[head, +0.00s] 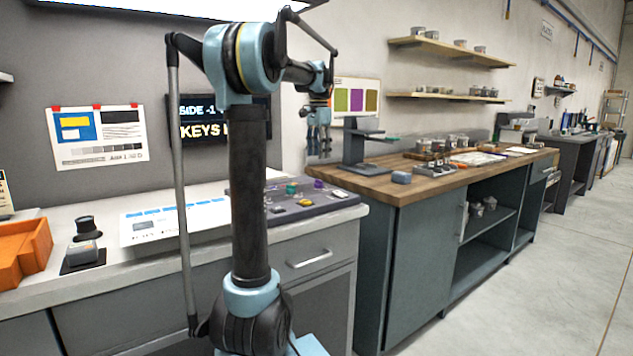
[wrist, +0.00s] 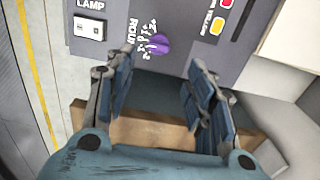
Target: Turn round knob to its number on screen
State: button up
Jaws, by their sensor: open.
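The round knob (wrist: 160,46) is purple and sits on the dark console beside lettering that reads "ROU…" and a ring of small numbers. It also shows in the head view as a small purple knob (head: 318,184). My gripper (wrist: 148,70) is open and empty, with the knob seen beyond and between its fingertips. In the head view my gripper (head: 318,122) hangs fingers down, above the console. The dark screen (head: 212,110) on the wall shows "SIDE -1" and "KEYS"; my arm hides its right part, and no number for the round knob is readable.
The console (head: 262,222) also carries a green knob (head: 291,188), a yellow part (head: 305,203) and a white lamp switch (wrist: 90,28). Red and yellow buttons (wrist: 220,20) lie right of the knob. A wooden-topped bench (head: 400,185) with a dark stand (head: 355,147) is close on the right.

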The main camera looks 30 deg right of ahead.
aim_at(318, 180)
notch_tip(318, 180, down, 11)
jog(key=shift+r, duration=0.1)
dwell(0.3)
jog(key=shift+c, duration=0.5)
jog(key=c, duration=1)
